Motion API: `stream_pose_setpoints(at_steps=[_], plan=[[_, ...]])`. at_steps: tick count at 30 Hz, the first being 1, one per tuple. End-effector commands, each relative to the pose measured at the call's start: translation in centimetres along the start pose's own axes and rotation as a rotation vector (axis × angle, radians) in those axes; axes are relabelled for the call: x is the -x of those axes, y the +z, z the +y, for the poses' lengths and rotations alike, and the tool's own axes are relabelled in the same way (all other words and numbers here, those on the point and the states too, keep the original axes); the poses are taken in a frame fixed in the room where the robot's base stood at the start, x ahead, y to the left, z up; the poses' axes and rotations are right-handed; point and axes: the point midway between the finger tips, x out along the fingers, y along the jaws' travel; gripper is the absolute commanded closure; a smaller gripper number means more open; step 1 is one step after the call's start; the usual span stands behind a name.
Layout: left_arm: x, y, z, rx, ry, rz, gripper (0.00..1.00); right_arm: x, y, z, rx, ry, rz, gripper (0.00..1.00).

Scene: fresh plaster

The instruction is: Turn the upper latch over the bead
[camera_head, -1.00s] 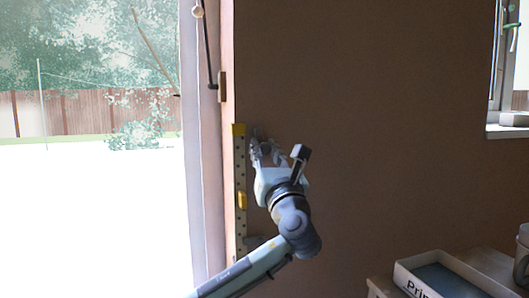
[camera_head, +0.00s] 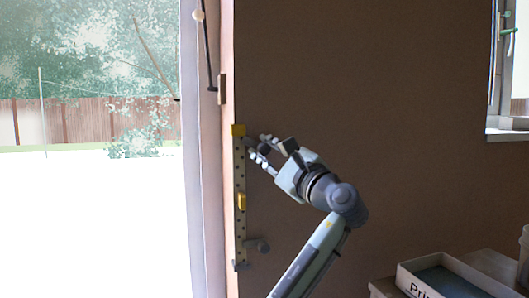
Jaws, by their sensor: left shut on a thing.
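The bead (camera_head: 240,175) is a narrow upright strip with a row of holes, set against the wall at the door frame. It has a yellow top end (camera_head: 238,130) and a yellow piece (camera_head: 242,202) partway down. My left gripper (camera_head: 262,150) is at the upper part of the bead, just right of it, shut on the upper latch. The fingers mostly hide that latch, so its exact angle is unclear. The lower latch (camera_head: 260,246) is a dark piece pointing right from near the bead's bottom. My right gripper is out of view.
A bright glass door (camera_head: 90,210) fills the left side. A tray (camera_head: 445,280) stands on a bench at lower right. The brown wall (camera_head: 400,120) is bare.

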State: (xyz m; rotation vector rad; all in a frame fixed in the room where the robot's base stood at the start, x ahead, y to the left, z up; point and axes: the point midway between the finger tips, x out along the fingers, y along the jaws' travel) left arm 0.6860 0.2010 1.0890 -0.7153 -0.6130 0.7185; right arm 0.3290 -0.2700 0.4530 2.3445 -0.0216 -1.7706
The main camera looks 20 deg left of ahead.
Motion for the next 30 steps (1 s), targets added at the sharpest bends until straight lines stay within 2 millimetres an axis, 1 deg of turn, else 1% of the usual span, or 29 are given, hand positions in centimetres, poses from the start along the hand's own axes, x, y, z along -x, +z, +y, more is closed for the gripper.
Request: stream_pose_setpoints(at_steps=[6, 11, 15, 22, 30], plan=[[0.1, -0.1, 0.0, 0.176, 0.077, 0.003, 1.00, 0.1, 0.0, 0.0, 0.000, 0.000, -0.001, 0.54], [0.1, 0.0, 0.0, 0.280, 0.119, 0.001, 1.00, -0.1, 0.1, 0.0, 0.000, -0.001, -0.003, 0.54], [0.1, 0.0, 0.0, 0.348, 0.148, 0.001, 1.00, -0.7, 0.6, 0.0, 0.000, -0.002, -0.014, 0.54], [0.1, 0.0, 0.0, 0.414, 0.175, 0.001, 1.00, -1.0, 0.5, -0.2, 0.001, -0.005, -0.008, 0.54], [0.0, 0.0, 0.1, 0.433, 0.183, 0.000, 1.00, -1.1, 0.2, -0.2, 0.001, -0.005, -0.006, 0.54]])
